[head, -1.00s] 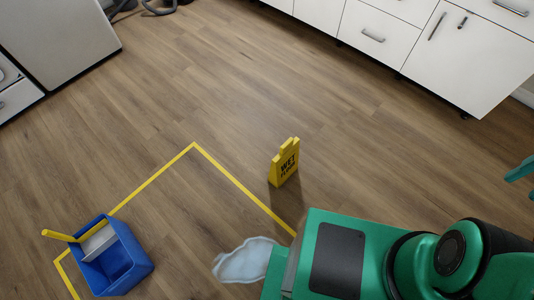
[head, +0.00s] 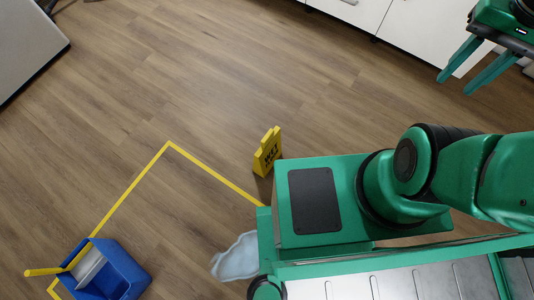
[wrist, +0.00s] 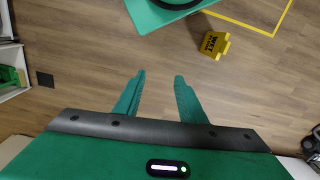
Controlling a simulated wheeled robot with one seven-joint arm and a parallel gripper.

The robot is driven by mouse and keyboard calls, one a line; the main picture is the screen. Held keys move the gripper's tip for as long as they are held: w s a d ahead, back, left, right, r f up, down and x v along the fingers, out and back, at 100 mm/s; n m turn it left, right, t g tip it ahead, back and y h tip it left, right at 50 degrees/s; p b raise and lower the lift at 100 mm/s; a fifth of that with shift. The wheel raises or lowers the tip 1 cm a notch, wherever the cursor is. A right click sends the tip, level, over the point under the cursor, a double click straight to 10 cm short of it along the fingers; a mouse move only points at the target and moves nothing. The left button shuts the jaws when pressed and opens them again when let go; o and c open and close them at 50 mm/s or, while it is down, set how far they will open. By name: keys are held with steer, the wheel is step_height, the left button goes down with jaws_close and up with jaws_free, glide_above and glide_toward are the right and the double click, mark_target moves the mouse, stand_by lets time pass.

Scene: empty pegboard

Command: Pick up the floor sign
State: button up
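The yellow floor sign (head: 267,152) stands upright on the wood floor in the head view, just beyond the edge of my green base. Its dark lettering faces the camera, and its lower right part is close to my base in the picture. In the wrist view the sign (wrist: 214,43) is at the upper right. My gripper (head: 458,86) is at the upper right of the head view, well to the right of the sign. In the wrist view my gripper (wrist: 159,78) has its two fingers apart with only floor between them.
Yellow tape (head: 168,144) marks a corner on the floor. A blue mop bucket (head: 128,268) stands at lower left. A pale puddle (head: 236,258) lies beside my base. White cabinets (head: 412,38) line the back. The floor beyond the sign is clear.

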steer(key=w+a+f+m+g+h, duration=0.1)
steer(key=w+a+f+h, duration=0.15)
steer(key=w, duration=0.65)
steer(key=w+a+f+m+g+h, duration=0.1)
steer(key=w+a+f, duration=0.3)
steer(key=w, duration=0.6)
steer(key=w+a+f+t+h, duration=0.15)
steer(key=w+a+f, duration=0.25)
steer(key=a+f, duration=0.4)
steer(key=w+a+f+h, duration=0.35)
steer(key=a+f, duration=0.25)
steer(key=a, duration=0.4)
steer(key=a+f+t, duration=0.2)
steer(key=a+f, duration=0.6)
steer(key=f, duration=0.1)
steer(key=t, duration=1)
glide_toward(267, 137)
steer(key=f, duration=0.1)
steer(key=shift+n, duration=0.4)
steer(key=x, duration=1)
steer(key=shift+w+d+f, duration=0.15)
steer(key=shift+w+f, duration=0.1)
steer(key=shift+f, duration=0.05)
jaws_close()
